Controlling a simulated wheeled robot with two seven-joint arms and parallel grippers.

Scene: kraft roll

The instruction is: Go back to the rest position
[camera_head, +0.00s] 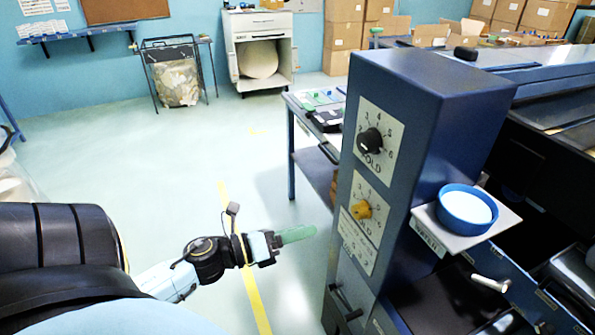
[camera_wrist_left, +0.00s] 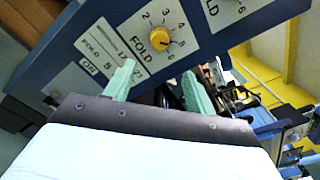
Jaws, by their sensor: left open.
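My left gripper (camera_head: 297,235) reaches in from the lower left in the head view, over the floor and left of the blue machine (camera_head: 425,120). In the left wrist view its two green fingers (camera_wrist_left: 158,85) stand apart with nothing held between them. The machine's panel carries a black knob (camera_head: 371,140) and a yellow knob (camera_head: 361,210). The yellow knob also shows in the left wrist view (camera_wrist_left: 159,40), beyond the fingers and apart from them. My right gripper is in neither view.
A blue dish (camera_head: 467,209) sits on a small shelf (camera_head: 511,218) on the machine's right side. A table (camera_head: 296,110) stands behind the machine. A white cabinet (camera_head: 260,45) and cardboard boxes (camera_head: 343,35) line the back. The floor at left centre is clear.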

